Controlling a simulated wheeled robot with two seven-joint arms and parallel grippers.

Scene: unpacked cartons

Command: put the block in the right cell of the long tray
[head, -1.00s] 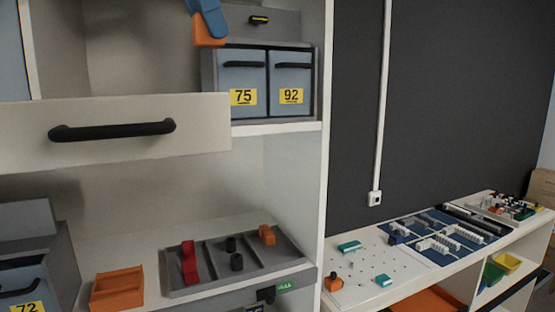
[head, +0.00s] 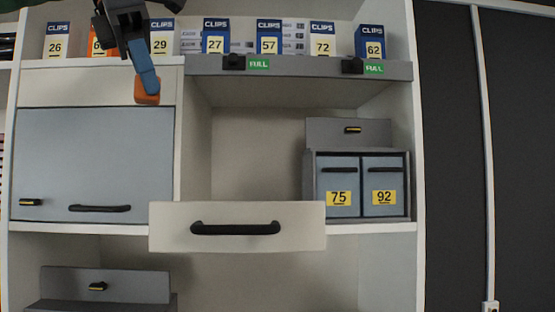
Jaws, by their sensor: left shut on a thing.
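My left gripper (head: 145,78) comes in at the upper left of the head view, pointing down, with a blue finger showing. It is shut on an orange block (head: 147,93), held in the air in front of the shelf unit. The block's upper part is partly hidden by the finger. The long tray is not in view now, nor is my right gripper.
A pulled-out drawer (head: 300,240) with a black handle juts out at the middle. A closed grey cabinet door (head: 92,150) is on the left. Numbered clip boxes (head: 215,38) line the top shelf. Bins 75 (head: 338,180) and 92 (head: 384,180) stand on the right shelf.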

